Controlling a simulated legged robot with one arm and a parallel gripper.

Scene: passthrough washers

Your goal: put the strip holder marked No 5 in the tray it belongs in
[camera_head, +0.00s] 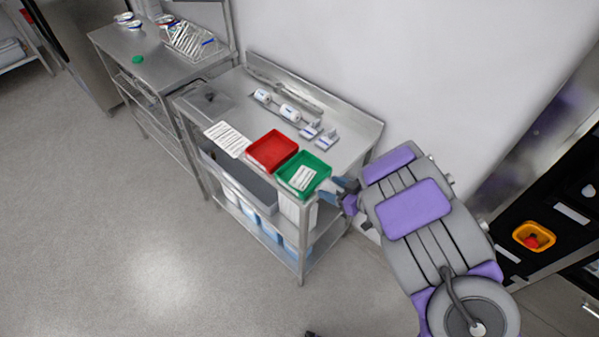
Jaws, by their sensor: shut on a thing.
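A white, dark-striped strip holder (303,178) shows over the green tray (323,172); its number cannot be read. I cannot tell whether it touches the tray floor. My gripper (333,187) reaches in from the right at the green tray's near right edge and is shut on the strip holder; the fingertips are small and their contact is hard to see. The red tray (272,150) stands to the left of the green one and looks empty. A white, lined flat piece (228,139) lies left of the red tray; I cannot tell what it is.
The steel table (345,128) carries white rolls (289,113) and small white boxes (327,139) towards the wall. A sink (206,98) is at its left end. Another steel table (152,66) with racks stands further left. The grey floor (110,220) in front is clear.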

